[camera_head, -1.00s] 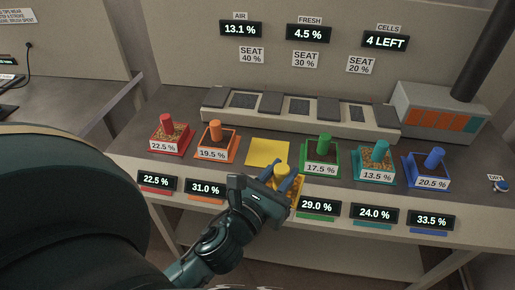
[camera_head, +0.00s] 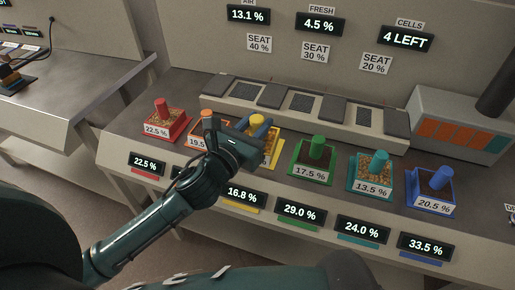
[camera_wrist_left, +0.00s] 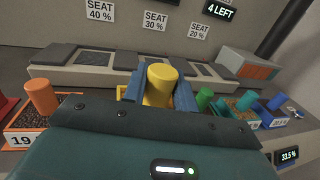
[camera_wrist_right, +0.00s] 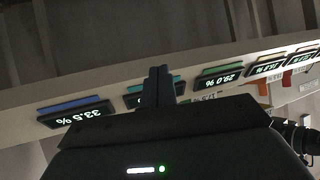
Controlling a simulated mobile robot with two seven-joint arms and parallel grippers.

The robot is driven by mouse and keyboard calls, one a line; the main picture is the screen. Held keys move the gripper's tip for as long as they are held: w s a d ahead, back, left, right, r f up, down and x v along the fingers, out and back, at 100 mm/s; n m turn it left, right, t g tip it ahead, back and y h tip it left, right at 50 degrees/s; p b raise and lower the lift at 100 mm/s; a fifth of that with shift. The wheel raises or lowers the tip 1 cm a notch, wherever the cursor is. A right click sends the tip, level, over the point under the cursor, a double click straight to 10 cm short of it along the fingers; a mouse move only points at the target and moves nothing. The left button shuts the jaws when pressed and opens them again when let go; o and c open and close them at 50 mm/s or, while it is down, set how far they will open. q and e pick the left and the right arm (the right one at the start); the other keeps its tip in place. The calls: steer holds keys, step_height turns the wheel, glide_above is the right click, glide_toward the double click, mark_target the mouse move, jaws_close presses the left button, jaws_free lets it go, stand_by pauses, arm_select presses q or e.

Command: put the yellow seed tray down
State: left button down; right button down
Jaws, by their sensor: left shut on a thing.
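The yellow seed tray (camera_head: 275,152) is at the yellow place in the row, between the orange tray (camera_head: 205,137) and the green tray (camera_head: 315,158). My left gripper (camera_head: 258,127) is shut on its upright yellow knob. In the left wrist view the knob (camera_wrist_left: 160,84) stands between the two blue fingers, and the gripper body hides most of the tray. I cannot tell whether the tray touches the bench. My right gripper (camera_wrist_right: 158,86) is shut and empty, with its fingers together, in front of the bench's display edge.
A red tray (camera_head: 165,125), a teal tray (camera_head: 375,180) and a blue tray (camera_head: 430,193) stand in the same row. Behind runs a raised rack (camera_head: 300,106) of dark seats. A grey machine (camera_head: 460,125) stands at back right. Moisture displays line the front edge.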

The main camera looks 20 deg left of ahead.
arm_select(q)
steer(key=w+a+r, duration=0.1)
steer(key=w+r, duration=0.1)
steer(key=w, duration=0.4)
steer(key=shift+m+h, duration=0.3)
steer(key=shift+h, duration=0.1)
steer(key=f, duration=0.3)
steer(key=f+b, duration=0.1)
steer(key=f, duration=0.2)
steer(key=f+b, duration=0.1)
steer(key=f, duration=0.2)
steer(key=shift+w+a, duration=0.1)
steer(key=shift+w, duration=0.15)
steer(key=shift+f, duration=0.25)
arm_select(e)
steer(key=shift+s+a+f+y, duration=0.1)
steer(key=shift+a+y, duration=0.2)
steer(key=shift+a, duration=0.2)
arm_select(q)
steer(key=shift+f, duration=0.15)
steer(key=c, duration=1.1)
jaws_free()
arm_select(e)
steer(key=shift+f, duration=0.1)
